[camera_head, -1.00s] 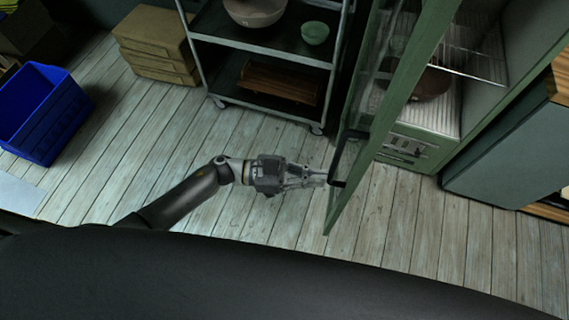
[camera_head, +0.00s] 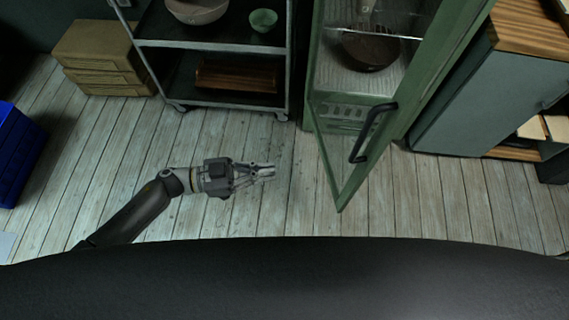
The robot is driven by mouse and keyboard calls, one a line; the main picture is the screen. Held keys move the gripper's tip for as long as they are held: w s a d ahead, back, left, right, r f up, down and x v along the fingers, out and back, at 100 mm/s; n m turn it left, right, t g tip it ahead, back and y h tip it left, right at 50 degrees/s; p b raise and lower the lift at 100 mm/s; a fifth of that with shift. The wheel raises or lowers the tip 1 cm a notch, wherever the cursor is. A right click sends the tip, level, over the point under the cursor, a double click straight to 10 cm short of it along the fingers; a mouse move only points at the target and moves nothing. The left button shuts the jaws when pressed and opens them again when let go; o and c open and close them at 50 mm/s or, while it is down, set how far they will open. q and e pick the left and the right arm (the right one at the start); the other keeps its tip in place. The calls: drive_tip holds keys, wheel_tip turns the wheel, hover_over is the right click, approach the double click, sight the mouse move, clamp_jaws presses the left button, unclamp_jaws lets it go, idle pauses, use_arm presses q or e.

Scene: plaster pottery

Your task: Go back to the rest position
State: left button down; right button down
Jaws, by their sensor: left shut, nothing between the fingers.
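My left gripper (camera_head: 266,171) is shut and empty. It reaches out over the floor from the left, pointing right, to the left of the green glass cabinet door and apart from it. The cabinet door (camera_head: 345,165) stands ajar, with a dark handle (camera_head: 372,133) on it. My right gripper is not in view.
A dark shelf cart (camera_head: 215,44) holds a bowl (camera_head: 197,10), a small green bowl (camera_head: 263,20) and a wooden rack (camera_head: 237,76). Cardboard boxes (camera_head: 98,60) and a blue crate (camera_head: 18,155) stand at left. A grey cabinet (camera_head: 475,100) stands at right. The floor (camera_head: 300,215) around my gripper is clear.

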use_arm(q)
drive_tip(key=s+a, duration=0.1)
drive_tip(key=a, duration=0.4)
drive_tip(key=w+a+f+n+t+y, duration=0.4)
drive_tip(key=f+t, duration=0.1)
drive_tip(key=f, duration=0.2)
drive_tip(key=w+a+f+n+t+y, duration=0.3)
drive_tip(key=w+f+n+t, duration=0.1)
drive_tip(key=f, duration=0.3)
drive_tip(key=s+a+f+n+y, duration=0.3)
drive_tip(key=a+f+y, duration=0.2)
drive_tip(key=f, duration=0.6)
drive_tip(key=s+a+f+n+g+y, duration=0.1)
drive_tip(key=s+a+f+g+y, duration=0.1)
drive_tip(key=s+f, duration=0.45)
drive_tip(key=s+a+f+n+g+y, duration=0.1)
drive_tip(key=s+a+f+g+y, duration=0.15)
drive_tip(key=s+f, duration=0.4)
drive_tip(key=s+d+f+g, duration=0.1)
drive_tip(key=s+f+g, duration=0.1)
drive_tip(key=s, duration=0.7)
drive_tip(key=s+d+f+n+g+y, duration=0.1)
drive_tip(key=s+f+g, duration=0.2)
drive_tip(key=s, duration=0.7)
drive_tip(key=shift+s+d+f+g+b, duration=0.35)
drive_tip(key=shift+d+f+b, duration=0.1)
drive_tip(key=shift+f, duration=0.25)
